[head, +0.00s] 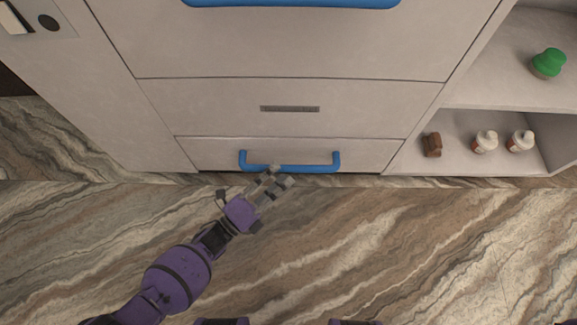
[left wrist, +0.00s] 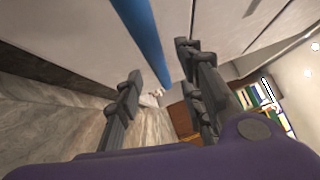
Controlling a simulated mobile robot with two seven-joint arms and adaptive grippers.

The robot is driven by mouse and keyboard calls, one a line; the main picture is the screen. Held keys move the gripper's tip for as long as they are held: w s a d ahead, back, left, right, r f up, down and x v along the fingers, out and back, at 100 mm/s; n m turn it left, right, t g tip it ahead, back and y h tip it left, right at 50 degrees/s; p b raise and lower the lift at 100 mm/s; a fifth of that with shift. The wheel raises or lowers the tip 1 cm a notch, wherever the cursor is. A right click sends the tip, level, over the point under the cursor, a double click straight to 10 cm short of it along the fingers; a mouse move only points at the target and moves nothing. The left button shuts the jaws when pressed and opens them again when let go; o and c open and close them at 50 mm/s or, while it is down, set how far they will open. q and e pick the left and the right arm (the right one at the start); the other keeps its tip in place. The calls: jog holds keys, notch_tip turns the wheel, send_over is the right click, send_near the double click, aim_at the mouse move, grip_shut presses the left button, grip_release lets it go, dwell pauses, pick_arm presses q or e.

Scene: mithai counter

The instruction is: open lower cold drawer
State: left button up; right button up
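The lower drawer (head: 210,151) is a pale front low in the cabinet and looks closed. Its blue bar handle (head: 290,167) runs across the front. My left gripper (head: 281,175) is at the handle, near the left half of the bar. In the left wrist view the blue handle (left wrist: 148,40) runs through the gap between the fingers of my left gripper (left wrist: 160,62), which stand apart. I cannot tell whether a finger touches the bar. My right gripper is not in view.
Above is a panel with a dark slot (head: 290,109), then a larger front with another blue handle (head: 290,3). Open shelves at right hold a green jar (head: 548,63), a brown item (head: 432,144) and two white bottles (head: 485,142). The marbled floor (head: 400,250) in front is clear.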

aim_at(290, 169)
pick_arm(q)
jog(key=shift+b+x, duration=0.45)
jog(key=shift+x, duration=1.95)
jog(key=shift+c, duration=0.2)
grip_shut()
